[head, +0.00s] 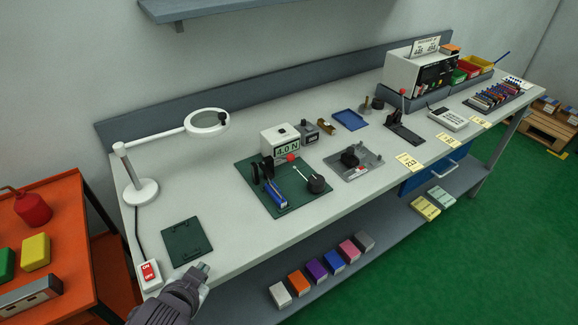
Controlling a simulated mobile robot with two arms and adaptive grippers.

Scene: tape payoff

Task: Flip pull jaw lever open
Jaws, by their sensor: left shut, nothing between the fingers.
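A black upright lever with a red knob (403,92) stands on a dark narrow base (404,133) at the back right of the bench. Another red knob (291,157) shows beside the white box reading 4.0 N (280,139) on the dark green plate (251,180). I cannot tell which of these belongs to the pull jaw. My left gripper (204,271) is shut and empty at the bench's front left edge, well away from both knobs. My right gripper is out of view.
A magnifier lamp (140,189) stands at the left, with a red-and-white ON/OFF switch (150,271) and green mat (187,241) in front. A grey plate with a black knob (352,170) lies mid-bench. An orange table (60,215) is at the left.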

